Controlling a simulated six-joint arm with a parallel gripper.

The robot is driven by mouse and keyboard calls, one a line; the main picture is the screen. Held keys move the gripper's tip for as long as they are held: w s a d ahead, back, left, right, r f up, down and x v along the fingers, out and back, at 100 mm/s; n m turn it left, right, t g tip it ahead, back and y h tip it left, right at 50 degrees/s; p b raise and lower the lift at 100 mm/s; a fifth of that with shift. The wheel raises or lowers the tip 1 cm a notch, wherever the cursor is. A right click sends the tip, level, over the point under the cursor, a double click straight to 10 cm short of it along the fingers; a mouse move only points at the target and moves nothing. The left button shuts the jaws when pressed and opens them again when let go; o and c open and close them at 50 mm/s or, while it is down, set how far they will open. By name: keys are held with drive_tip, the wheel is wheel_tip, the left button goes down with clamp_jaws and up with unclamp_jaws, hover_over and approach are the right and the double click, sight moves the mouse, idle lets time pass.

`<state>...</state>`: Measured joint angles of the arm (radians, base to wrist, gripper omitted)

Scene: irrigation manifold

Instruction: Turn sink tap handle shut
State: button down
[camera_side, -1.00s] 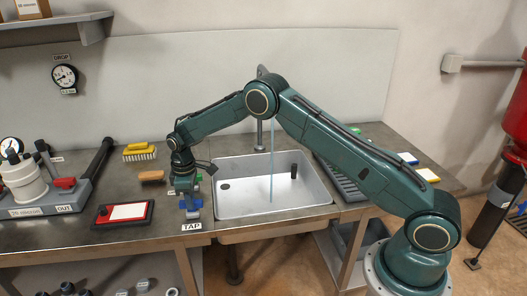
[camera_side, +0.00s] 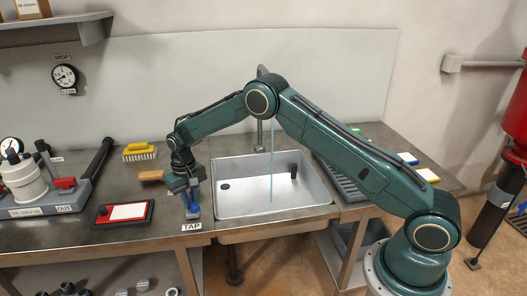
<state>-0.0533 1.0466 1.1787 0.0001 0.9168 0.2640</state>
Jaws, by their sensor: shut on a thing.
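The tap handle (camera_side: 193,212) is a small blue piece at the front edge of the bench, left of the sink and just behind the "TAP" label (camera_side: 192,226). My gripper (camera_side: 193,204) points down over it and is shut on it; the jaws hide part of the handle. The sink (camera_side: 245,205) is a pale rectangular basin. A thin blue stream of water (camera_side: 272,170) runs from the spout (camera_side: 260,135) down into the sink. My arm hides part of the spout.
Left of my gripper lie a red-framed white board (camera_side: 124,212), a tan block (camera_side: 151,175) and a yellow brush (camera_side: 139,151). A manifold (camera_side: 30,185) with a red lever stands at the far left. A dark drainer (camera_side: 340,180) is right of the sink.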

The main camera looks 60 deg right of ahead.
sight(190, 202)
drive_tip(key=m, duration=0.6)
drive_tip(key=shift+m, duration=0.3)
drive_tip(key=shift+r, duration=0.1)
drive_tip(key=c, duration=1.3)
unclamp_jaws()
drive_tip(key=shift+r, duration=0.1)
wheel_tip(190, 202, up, 14)
drive_tip(key=shift+f, duration=0.2)
drive_tip(key=shift+r, duration=0.1)
